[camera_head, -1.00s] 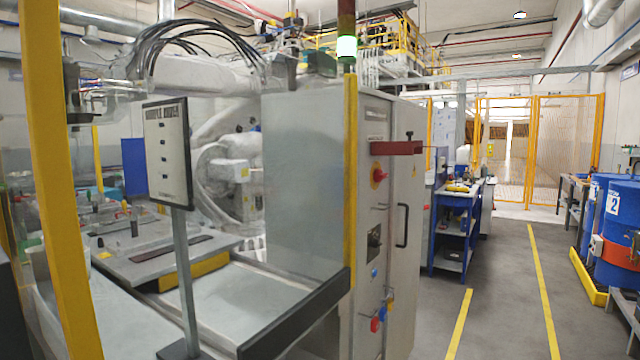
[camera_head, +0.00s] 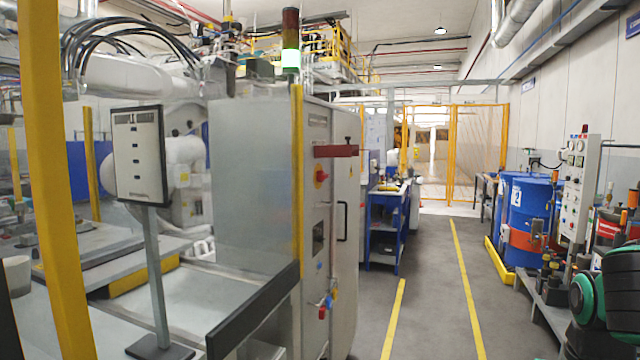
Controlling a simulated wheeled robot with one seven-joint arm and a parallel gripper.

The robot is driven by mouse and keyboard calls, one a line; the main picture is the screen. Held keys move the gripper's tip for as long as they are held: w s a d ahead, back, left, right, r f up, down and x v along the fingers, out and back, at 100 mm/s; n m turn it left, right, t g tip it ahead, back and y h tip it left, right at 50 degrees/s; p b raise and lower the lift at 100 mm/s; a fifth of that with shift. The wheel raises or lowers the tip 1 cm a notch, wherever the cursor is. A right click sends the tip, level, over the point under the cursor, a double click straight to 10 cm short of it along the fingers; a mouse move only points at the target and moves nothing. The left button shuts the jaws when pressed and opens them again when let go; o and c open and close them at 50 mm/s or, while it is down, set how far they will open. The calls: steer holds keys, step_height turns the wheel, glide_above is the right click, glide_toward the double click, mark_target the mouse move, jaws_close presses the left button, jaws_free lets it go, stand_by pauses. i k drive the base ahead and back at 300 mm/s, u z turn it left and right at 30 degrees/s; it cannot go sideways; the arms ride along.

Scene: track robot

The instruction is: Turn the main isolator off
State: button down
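A grey electrical cabinet (camera_head: 330,240) stands left of centre, its narrow panel face turned partly towards me. Lower down are a dark square fitting (camera_head: 318,238) and small blue, red and yellow fittings (camera_head: 326,304). My gripper is not in view.
A yellow post (camera_head: 50,180) and a sign on a stand (camera_head: 140,155) are at the left. Grey floor with yellow lines (camera_head: 465,280) is clear right of the cabinet.

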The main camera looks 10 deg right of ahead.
mark_target(321, 176)
steer(key=z, duration=0.45)
steer(key=k, duration=1.1)
steer(key=z, duration=0.7)
steer(key=i, duration=1.15)
steer(key=u, duration=0.35)
steer(key=i, duration=1.2)
steer(key=u, duration=0.4)
steer(key=i, duration=0.9)
steer(key=u, duration=0.15)
